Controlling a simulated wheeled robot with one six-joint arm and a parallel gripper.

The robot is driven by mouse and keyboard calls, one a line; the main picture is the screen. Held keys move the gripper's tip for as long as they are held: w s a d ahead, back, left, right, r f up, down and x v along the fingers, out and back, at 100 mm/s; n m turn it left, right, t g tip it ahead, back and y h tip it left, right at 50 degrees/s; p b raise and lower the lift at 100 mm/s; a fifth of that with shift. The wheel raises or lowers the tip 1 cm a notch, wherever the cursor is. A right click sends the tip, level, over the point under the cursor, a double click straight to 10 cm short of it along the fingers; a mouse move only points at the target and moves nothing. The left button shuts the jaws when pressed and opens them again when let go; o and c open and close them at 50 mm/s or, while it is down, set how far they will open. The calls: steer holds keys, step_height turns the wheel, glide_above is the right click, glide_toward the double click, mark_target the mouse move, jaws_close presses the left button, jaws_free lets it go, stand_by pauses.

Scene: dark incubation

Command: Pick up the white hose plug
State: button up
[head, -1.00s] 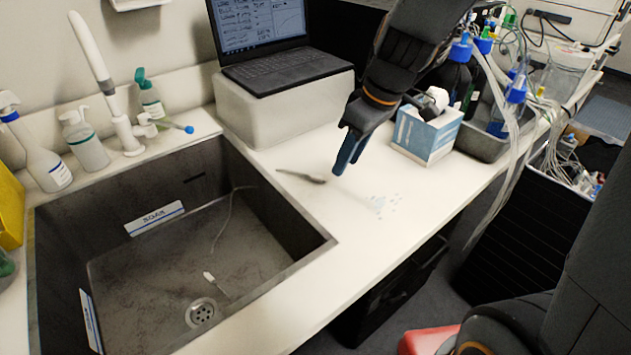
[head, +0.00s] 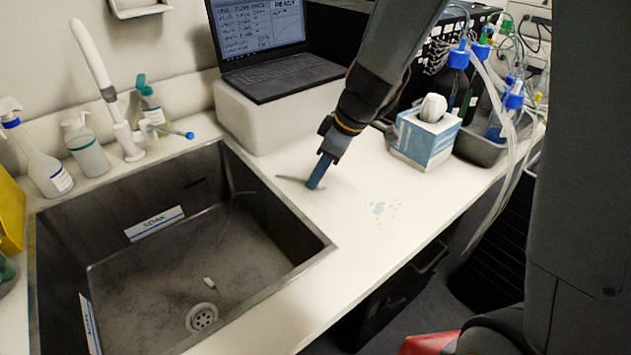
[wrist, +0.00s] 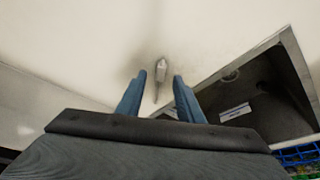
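A small white piece (head: 209,282), which looks like the white hose plug, lies on the floor of the dark sink (head: 110,290), just above the round drain (head: 202,318). A thin pale line runs along the sink floor behind it. My gripper (head: 317,183) points down over the white counter, right of the sink and apart from the plug. In the wrist view my gripper (wrist: 160,76) is open. A slender grey object (wrist: 161,68) on the counter shows between its fingertips; contact cannot be told. The plug cannot be made out in the wrist view.
A laptop (head: 285,75) stands on a white block (head: 270,120) behind my gripper. A tissue box (head: 425,138) and a grey tray (head: 480,150) with bottles stand to the right. Small pale blue drops (head: 380,208) lie on the counter. Bottles and a white tap (head: 125,135) line the sink's back.

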steer(key=shift+w+a+f, duration=0.1)
steer(key=shift+a+f, duration=0.1)
steer(key=shift+f, duration=0.35)
jaws_close()
steer(key=shift+r, duration=0.15)
